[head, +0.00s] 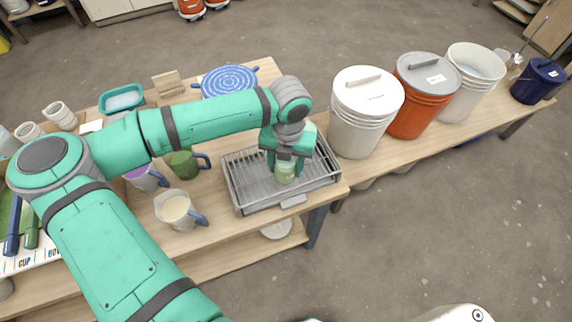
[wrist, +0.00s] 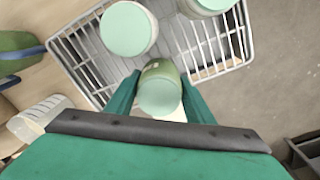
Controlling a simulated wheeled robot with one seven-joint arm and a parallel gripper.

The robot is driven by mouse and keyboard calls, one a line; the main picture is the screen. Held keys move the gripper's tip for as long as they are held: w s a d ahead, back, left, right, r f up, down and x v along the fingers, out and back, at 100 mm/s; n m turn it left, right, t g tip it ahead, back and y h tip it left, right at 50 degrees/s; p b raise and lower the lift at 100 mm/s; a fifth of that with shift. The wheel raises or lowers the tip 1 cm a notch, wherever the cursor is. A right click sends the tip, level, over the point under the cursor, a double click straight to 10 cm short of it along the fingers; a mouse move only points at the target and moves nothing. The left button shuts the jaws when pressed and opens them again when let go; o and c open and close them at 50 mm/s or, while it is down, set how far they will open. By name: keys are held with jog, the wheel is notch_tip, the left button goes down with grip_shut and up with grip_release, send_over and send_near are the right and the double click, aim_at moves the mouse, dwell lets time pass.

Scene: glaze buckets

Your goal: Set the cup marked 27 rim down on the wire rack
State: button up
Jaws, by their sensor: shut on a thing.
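My gripper (head: 286,166) is over the wire rack (head: 236,190) and is shut on a green cup (head: 286,173). In the wrist view the cup (wrist: 160,88) sits between my two green fingers (wrist: 157,98), with a pale green round end facing the camera. I cannot read a number on it, and I cannot tell whether it touches the rack. In the wrist view the wire rack (wrist: 85,70) lies beyond the cup. Two other pale cups, one at the upper left (wrist: 128,28) and one at the top right (wrist: 207,5), stand on it, showing round pale green ends.
A cream mug (head: 175,209) and a green mug (head: 183,164) stand left of the rack. A white bucket (head: 362,115) and an orange bucket (head: 415,112) stand close on its right. A blue patterned disc (head: 229,80) lies behind. The rack sits near the table's front edge.

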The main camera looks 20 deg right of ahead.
jog(key=shift+f, duration=0.5)
dwell(0.6)
jog(key=o, duration=1.3)
jog(key=shift+c, duration=0.2)
jog(key=shift+r, duration=0.1)
